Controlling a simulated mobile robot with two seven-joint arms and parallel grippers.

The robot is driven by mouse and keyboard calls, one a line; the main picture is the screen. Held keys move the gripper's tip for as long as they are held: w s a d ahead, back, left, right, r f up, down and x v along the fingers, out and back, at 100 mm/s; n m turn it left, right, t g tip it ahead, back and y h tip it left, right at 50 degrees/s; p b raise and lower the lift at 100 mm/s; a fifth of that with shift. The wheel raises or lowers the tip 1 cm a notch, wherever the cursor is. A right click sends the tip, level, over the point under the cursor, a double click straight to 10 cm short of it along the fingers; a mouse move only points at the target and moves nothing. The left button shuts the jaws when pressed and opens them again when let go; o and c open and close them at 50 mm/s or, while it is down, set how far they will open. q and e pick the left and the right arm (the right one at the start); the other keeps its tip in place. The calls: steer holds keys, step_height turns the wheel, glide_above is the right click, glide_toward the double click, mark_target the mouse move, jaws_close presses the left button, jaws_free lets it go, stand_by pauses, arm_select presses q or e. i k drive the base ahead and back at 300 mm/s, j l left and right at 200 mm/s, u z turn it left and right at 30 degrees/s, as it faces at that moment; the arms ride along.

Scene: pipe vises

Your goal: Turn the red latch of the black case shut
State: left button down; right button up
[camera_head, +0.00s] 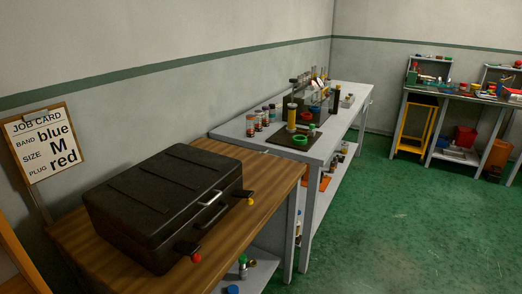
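The black case (160,205) lies with its lid down on a wooden-topped table at the left. The red latch (195,257) is a red knob on a dark arm at the near end of the case's front. A second dark latch with a yellow knob (250,201) is at the far end of the same side. A metal handle (210,198) and a dark handle sit between them. Both latch arms stick out from the case; whether either is engaged is too small to tell. Neither of my grippers is in view.
The wooden table (232,155) has a bare strip behind the case. A job card (43,143) stands at the left. A grey bench (335,130) with vises and jars adjoins the far side. Green floor (400,225) is open to the right.

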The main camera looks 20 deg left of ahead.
mark_target(187, 247)
steer(key=u, duration=1.45)
